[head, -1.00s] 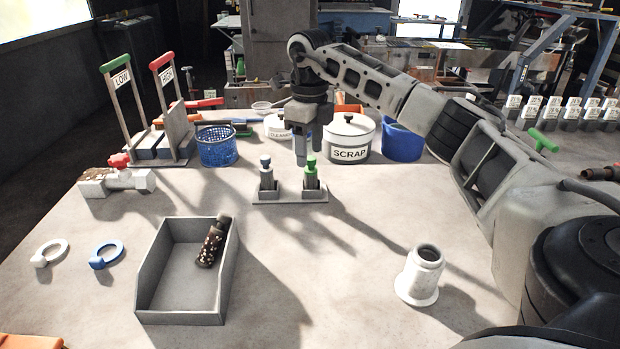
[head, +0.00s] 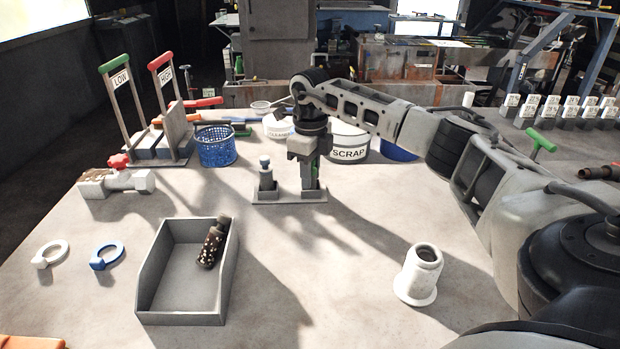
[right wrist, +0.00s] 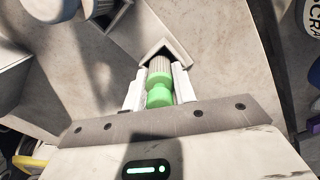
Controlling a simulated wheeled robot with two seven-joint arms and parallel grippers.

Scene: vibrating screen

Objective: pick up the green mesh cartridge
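The green mesh cartridge (right wrist: 160,78), with a green knob-like top and a pale ribbed part, stands in the right-hand socket of a small grey two-place stand (head: 262,198). In the head view my right gripper (head: 311,184) is lowered over it from above and hides most of it. In the right wrist view my right gripper (right wrist: 159,85) has one pale finger on each side of the cartridge, very close to it. Whether the fingers press on it cannot be told. My left gripper is out of view.
A grey bin (head: 180,318) with a dark speckled cylinder (head: 212,246) is at front left. A white flanged sleeve (head: 420,275) stands at front right. A blue basket (head: 216,147) and the SCRAP pot (head: 348,145) stand behind the stand. The table in front of the stand is clear.

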